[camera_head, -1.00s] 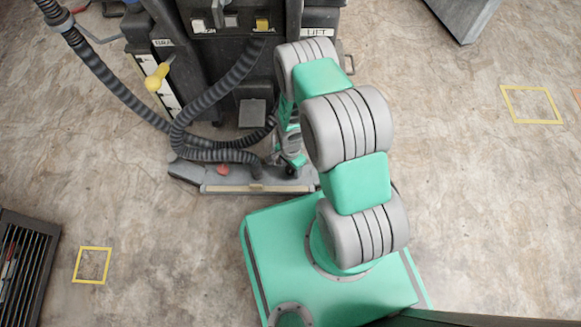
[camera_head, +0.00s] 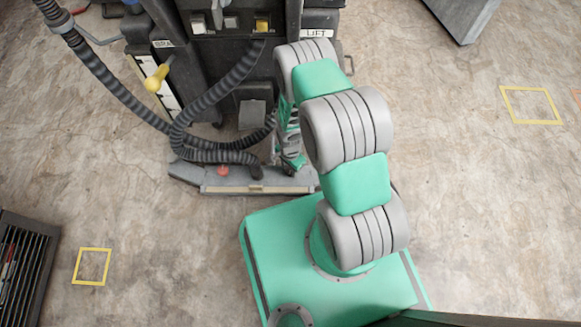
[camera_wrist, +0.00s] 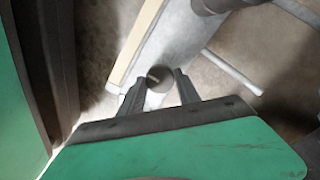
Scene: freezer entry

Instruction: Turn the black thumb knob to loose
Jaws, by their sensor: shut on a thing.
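The black thumb knob (camera_wrist: 160,73) shows in the wrist view as a small round dark cap with a pale mark on its left side. It sits at the edge of a light grey housing. My gripper (camera_wrist: 159,83) has one finger on each side of the knob and is shut on it. In the head view my gripper is down at the right end of the machine's low front base (camera_head: 235,180). My own arm links hide most of it there, and the knob cannot be made out.
The dark floor machine (camera_head: 225,75) stands close behind my gripper. Ribbed hoses (camera_head: 185,130) loop to its left. A yellow-handled lever (camera_head: 158,77) and a red knob (camera_head: 222,171) stick out. A dark grate (camera_head: 25,265) lies at far left.

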